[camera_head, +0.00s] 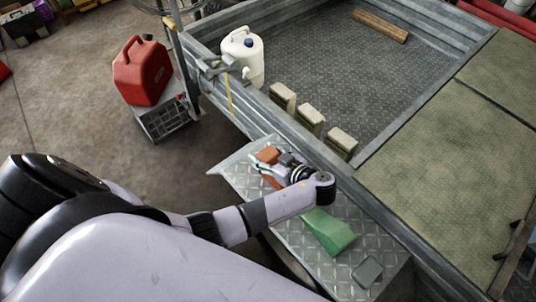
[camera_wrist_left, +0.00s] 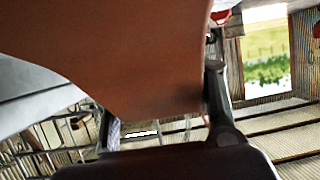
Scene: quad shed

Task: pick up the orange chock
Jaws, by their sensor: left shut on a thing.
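The orange chock (camera_head: 268,154) is at the far end of the metal tread-plate fender (camera_head: 335,255), in the head view. My left gripper (camera_head: 277,167) is at the chock, shut on it. In the left wrist view the chock (camera_wrist_left: 120,50) fills much of the upper left as a large orange-brown surface, close to the camera, with dark gripper parts beside and below it. Whether the chock touches the fender is hidden by the gripper. My right gripper is not in view.
A green chock (camera_head: 327,232) lies on the fender, right of my left forearm. Beyond the trailer's side wall stand several pale blocks (camera_head: 311,117) and a white jug (camera_head: 243,57). A red fuel can (camera_head: 143,72) stands at upper left. A wooden bar (camera_head: 381,25) lies on the trailer bed.

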